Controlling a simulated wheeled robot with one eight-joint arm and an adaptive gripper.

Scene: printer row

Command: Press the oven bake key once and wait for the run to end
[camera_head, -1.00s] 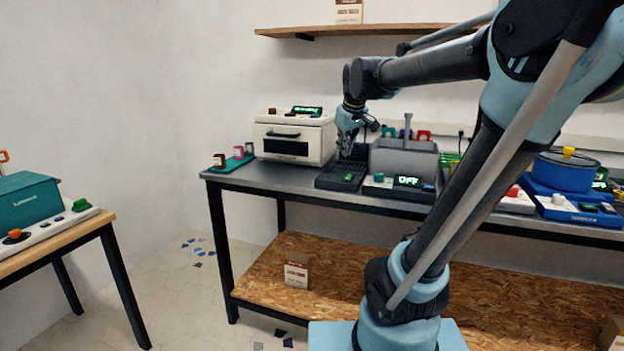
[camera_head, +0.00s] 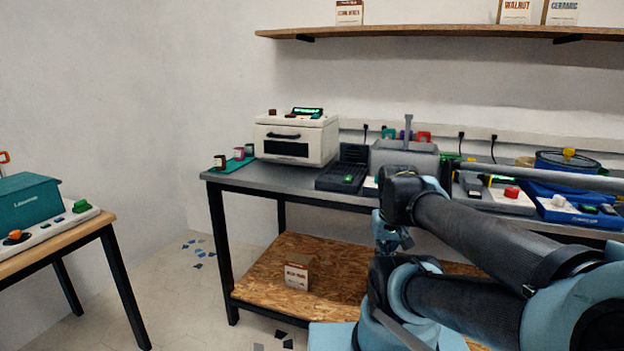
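The white oven (camera_head: 294,139) stands at the left part of the grey-topped bench, its dark-windowed front closed. On its top sit small coloured keys and a lit green display (camera_head: 307,111); the display text is too small to read, and I cannot tell which key is the bake key. My gripper (camera_head: 392,243) hangs low in front of the bench edge, right of and well apart from the oven. It is small and partly hidden by my wrist, so its fingers do not show clearly.
A dark keypad device (camera_head: 341,177) stands right of the oven. A teal tray (camera_head: 231,166) with small jars is at its left. A grey box machine (camera_head: 404,156) and a blue pot (camera_head: 566,172) stand further right. A shelf (camera_head: 360,31) runs above. Floor at left is mostly clear.

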